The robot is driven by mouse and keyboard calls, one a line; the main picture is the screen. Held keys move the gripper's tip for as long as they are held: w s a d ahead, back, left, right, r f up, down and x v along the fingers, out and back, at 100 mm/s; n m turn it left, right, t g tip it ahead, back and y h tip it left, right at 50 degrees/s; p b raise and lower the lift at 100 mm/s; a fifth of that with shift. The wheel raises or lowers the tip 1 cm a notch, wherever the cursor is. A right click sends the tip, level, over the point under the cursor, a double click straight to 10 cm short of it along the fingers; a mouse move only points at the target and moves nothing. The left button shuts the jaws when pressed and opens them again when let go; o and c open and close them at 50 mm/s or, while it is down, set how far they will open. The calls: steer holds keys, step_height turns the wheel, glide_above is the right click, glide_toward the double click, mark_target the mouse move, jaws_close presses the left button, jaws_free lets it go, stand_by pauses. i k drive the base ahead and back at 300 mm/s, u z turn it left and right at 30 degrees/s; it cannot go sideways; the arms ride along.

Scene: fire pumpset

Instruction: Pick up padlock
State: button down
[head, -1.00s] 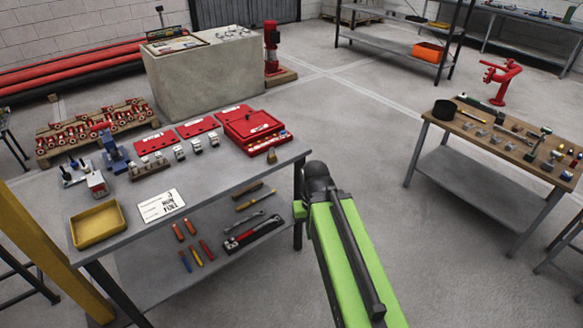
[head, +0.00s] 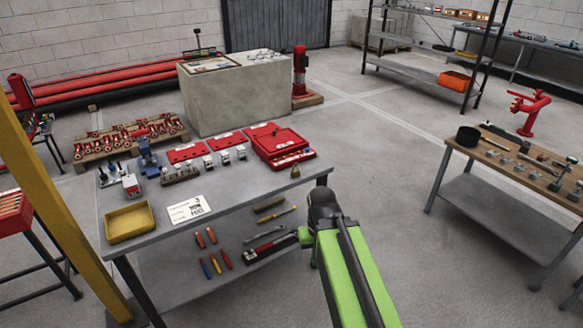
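A small brass-coloured thing (head: 295,172) that looks like the padlock stands upright near the right edge of the grey workbench (head: 255,190), in front of the open red case. It is too small to make out in detail. My green arm with a dark rounded joint reaches up from the bottom of the head view, just right of the bench's front right corner. The brass thing is up and to the left of that joint in the picture, with nothing touching it. I see no gripper fingers.
The bench top also holds a yellow tray (head: 130,222), a white sign (head: 189,209), red cases (head: 280,142) and several small grey devices. Tools lie on its lower shelf. A yellow post (head: 62,200) stands at left. Open floor lies between this bench and the wooden-topped table (head: 480,155).

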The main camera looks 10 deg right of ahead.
mark_target(296, 172)
steer(key=i, duration=0.75)
steer(key=z, duration=2)
steer(key=k, duration=1.25)
steer(key=u, duration=2.2)
steer(key=i, duration=0.55)
